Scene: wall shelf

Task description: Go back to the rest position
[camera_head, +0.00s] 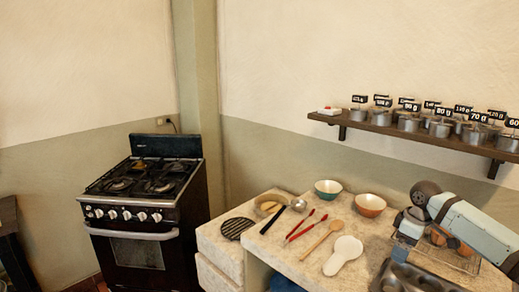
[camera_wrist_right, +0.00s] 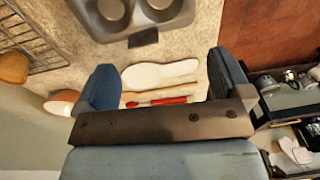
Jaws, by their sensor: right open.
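My right gripper (camera_head: 408,222) is above the right part of the stone counter, with its pale blue arm coming in from the right edge. In the right wrist view my right gripper (camera_wrist_right: 162,82) shows two blue fingers spread wide apart with nothing held between them. Beyond the gap lie a white spoon rest (camera_wrist_right: 160,75), a wooden spoon (camera_wrist_right: 150,95) and a red utensil (camera_wrist_right: 160,101) on the counter. My left gripper is in neither view.
A wall shelf (camera_head: 385,126) holds several labelled metal pots. A black stove (camera_head: 145,205) stands left.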

